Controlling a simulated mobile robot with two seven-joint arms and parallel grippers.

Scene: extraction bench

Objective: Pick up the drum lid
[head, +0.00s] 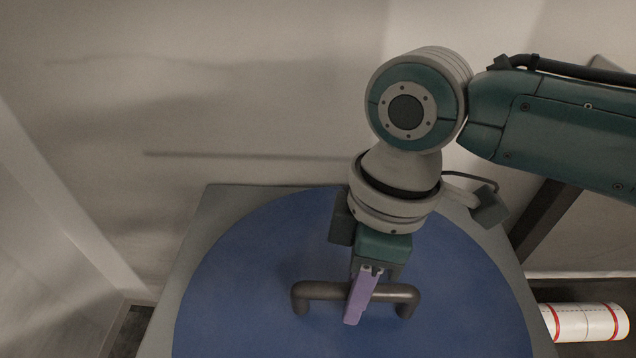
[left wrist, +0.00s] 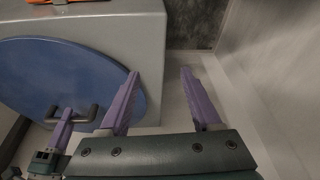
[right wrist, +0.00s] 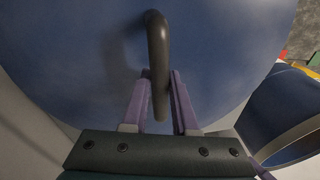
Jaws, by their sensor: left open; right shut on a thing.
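The drum lid (head: 270,250) is a large round blue disc with a dark bar handle (head: 325,290) in its middle. It lies over a grey bench top, and I cannot tell whether it touches it. My right gripper (head: 355,312) is shut on the handle from above, and its purple fingers stand on both sides of the bar in the right wrist view (right wrist: 160,85). The lid also shows in the left wrist view (left wrist: 50,75). My left gripper (left wrist: 160,80) is open and empty, beside the bench edge; it is outside the head view.
The grey bench top (head: 200,225) shows around the lid, with a pale wall behind. A white cylinder with red bands (head: 585,322) lies at the right. An orange thing (left wrist: 65,2) sits on the bench's far side. A blue drum-like body (right wrist: 285,115) stands at right in the right wrist view.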

